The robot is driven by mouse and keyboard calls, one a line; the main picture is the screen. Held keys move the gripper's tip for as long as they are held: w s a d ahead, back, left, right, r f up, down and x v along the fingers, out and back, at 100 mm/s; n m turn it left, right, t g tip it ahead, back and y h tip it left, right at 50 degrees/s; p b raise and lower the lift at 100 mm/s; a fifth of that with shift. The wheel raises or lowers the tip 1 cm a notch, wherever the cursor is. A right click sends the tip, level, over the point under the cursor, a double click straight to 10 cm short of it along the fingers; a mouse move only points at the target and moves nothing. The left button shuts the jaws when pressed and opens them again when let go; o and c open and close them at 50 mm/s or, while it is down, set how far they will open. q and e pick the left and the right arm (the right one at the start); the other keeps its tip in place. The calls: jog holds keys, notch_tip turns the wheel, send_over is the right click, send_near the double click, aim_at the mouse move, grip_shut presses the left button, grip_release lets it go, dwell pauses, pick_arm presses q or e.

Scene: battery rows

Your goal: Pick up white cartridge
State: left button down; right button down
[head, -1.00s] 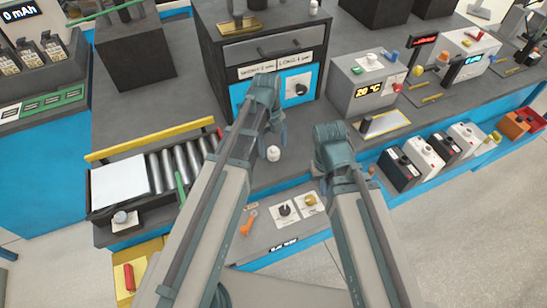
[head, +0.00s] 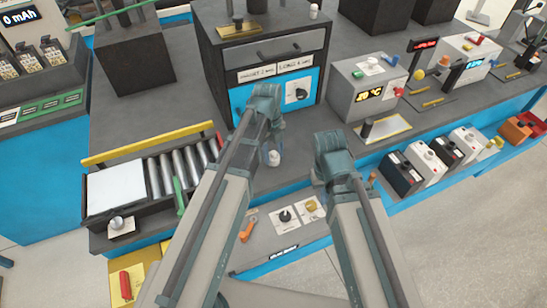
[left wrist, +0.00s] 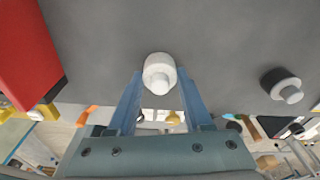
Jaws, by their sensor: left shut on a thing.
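The white cartridge (head: 274,158) is a small white cylinder with a narrower nub, at the grey bench in front of the cabinet. In the left wrist view the white cartridge (left wrist: 159,72) sits between the two blue fingertips. My left gripper (head: 271,154) is shut on it. Whether it still touches the bench cannot be told. My right gripper (head: 322,178) hangs to the right, over the bench's front edge; its fingers are too hidden to show whether they are open or shut.
The dark cabinet with a blue front (head: 270,90) stands just behind. A roller conveyor (head: 172,170) lies to the left and a temperature box (head: 366,90) to the right. A front shelf with knobs (head: 286,216) is below. A dark round piece (left wrist: 281,84) shows in the wrist view.

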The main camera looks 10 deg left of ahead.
pick_arm(q)
notch_tip(320, 180, up, 10)
jog(key=p, duration=1)
jog(key=shift+r, duration=0.1)
notch_tip(320, 180, up, 6)
jog(key=p, duration=0.6)
send_over(274, 152)
dwell(0.4)
